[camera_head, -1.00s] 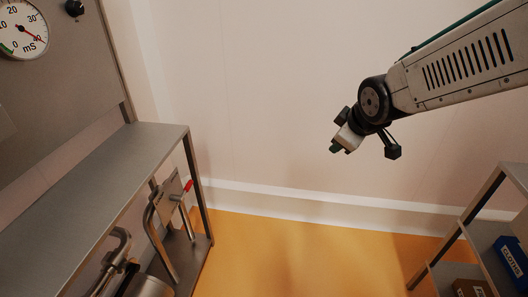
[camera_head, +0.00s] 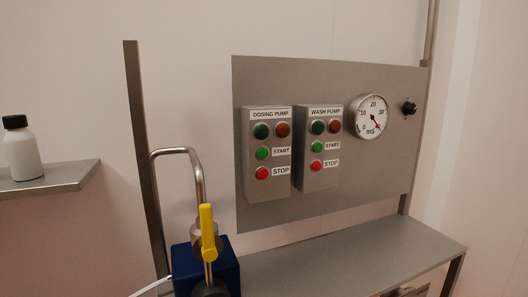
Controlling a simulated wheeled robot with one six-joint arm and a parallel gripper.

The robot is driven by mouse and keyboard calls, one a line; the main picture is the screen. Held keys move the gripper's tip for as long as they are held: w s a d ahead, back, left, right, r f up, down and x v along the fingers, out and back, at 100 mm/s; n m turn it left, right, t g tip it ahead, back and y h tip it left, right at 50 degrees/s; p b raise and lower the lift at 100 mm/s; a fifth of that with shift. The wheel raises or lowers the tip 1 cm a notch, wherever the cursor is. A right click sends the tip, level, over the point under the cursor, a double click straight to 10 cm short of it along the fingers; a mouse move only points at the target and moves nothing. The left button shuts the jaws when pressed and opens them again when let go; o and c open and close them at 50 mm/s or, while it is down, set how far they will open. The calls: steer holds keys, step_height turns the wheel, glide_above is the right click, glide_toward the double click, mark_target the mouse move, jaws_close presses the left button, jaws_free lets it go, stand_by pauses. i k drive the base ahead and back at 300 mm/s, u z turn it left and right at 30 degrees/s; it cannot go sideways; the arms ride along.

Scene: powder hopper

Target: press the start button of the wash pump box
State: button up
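The wash pump box (camera_head: 318,178) is a grey box on the upright metal panel, right of the similar dosing pump box (camera_head: 267,190). Its label reads WASH PUMP. Its green start button (camera_head: 317,147) sits beside a START label, above the red stop button (camera_head: 316,166). Two round lamps, one dark green (camera_head: 317,127) and one dark red (camera_head: 335,127), sit above the buttons. My gripper is not in view.
A round mS gauge (camera_head: 369,116) and a black knob (camera_head: 409,108) are on the panel (camera_head: 390,175). A metal shelf (camera_head: 345,252) juts out below. A blue block (camera_head: 222,262) with a yellow-handled valve (camera_head: 208,231) stands front left. A white bottle (camera_head: 21,150) stands at far left.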

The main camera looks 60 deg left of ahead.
mark_target(318, 147)
steer(key=u, duration=1.3)
steer(key=k, duration=0.15)
steer(key=u, duration=0.5)
steer(key=i, duration=0.3)
steer(key=z, duration=0.15)
